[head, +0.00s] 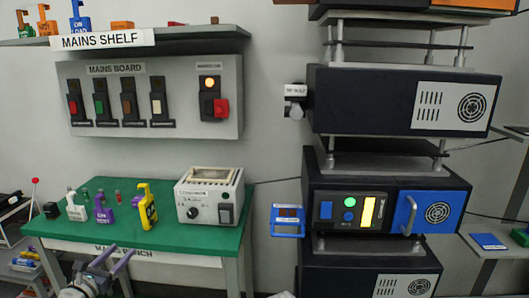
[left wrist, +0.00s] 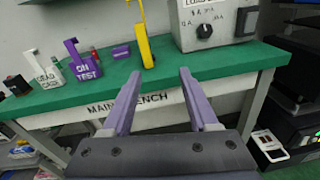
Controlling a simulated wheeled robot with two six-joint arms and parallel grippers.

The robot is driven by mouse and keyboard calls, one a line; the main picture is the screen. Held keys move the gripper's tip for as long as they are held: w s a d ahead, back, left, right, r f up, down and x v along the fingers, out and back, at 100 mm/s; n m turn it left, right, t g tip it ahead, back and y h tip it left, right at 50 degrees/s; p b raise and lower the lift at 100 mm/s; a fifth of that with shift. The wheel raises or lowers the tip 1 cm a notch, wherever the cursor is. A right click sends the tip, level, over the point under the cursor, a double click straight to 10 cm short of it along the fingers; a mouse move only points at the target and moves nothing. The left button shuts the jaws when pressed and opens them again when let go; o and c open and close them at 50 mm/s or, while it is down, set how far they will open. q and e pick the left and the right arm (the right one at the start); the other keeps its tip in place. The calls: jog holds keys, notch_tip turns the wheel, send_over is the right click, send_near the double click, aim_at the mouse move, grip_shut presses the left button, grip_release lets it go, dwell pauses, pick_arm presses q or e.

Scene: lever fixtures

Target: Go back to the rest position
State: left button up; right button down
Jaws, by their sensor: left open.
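My left gripper (head: 118,252) is at the front of the bench in the head view, its two purple fingers apart with nothing between them. In the left wrist view the open left gripper (left wrist: 160,74) points toward the front edge of the green mains bench (head: 165,243). The fingers overlap the white bench label in that view; whether they touch it I cannot tell. A yellow lockout tag (head: 148,208) and a purple tag (head: 103,210) stand on the bench beyond the fingers. My right gripper is not in view.
A grey instrument box (head: 210,196) stands at the bench's right. The mains board (head: 190,135) with several switches hangs above, under the mains shelf (head: 200,40). A dark equipment rack (head: 335,265) with a blue-panelled unit is on the right. A gap of floor separates bench and rack.

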pick_arm(q)
jog(key=s+d+f+m+g+h, duration=0.1)
jog(key=d+f+m+g+h, duration=0.2)
jog(key=d+m, duration=0.45)
jog(key=s+d+f+m+g, duration=0.1)
jog(key=d+f+m+g, duration=0.4)
jog(key=d, duration=0.5)
jog(key=s+d+f+m+g+h, duration=0.1)
jog(key=d+f+m+g+h, duration=0.1)
jog(key=d+f+m, duration=0.55)
jog(key=s+d+f+m+g+y, duration=0.3)
jog(key=s+d+m+g+y, duration=0.15)
jog(key=s+m, duration=0.3)
jog(key=s+d+f+m+g+y, duration=0.2)
jog(key=s+d+m+g+y, duration=0.15)
jog(key=s+d+m, duration=0.45)
notch_tip(320, 180, up, 16)
jog(key=w+a+m+p, duration=0.1)
jog(key=a+p, duration=0.1)
jog(key=p, duration=1.4)
jog(key=shift+w+a+t+y, duration=0.2)
jog(key=shift+a+t+y, duration=0.1)
jog(key=shift+a, duration=0.05)
jog(key=shift+m, duration=0.25)
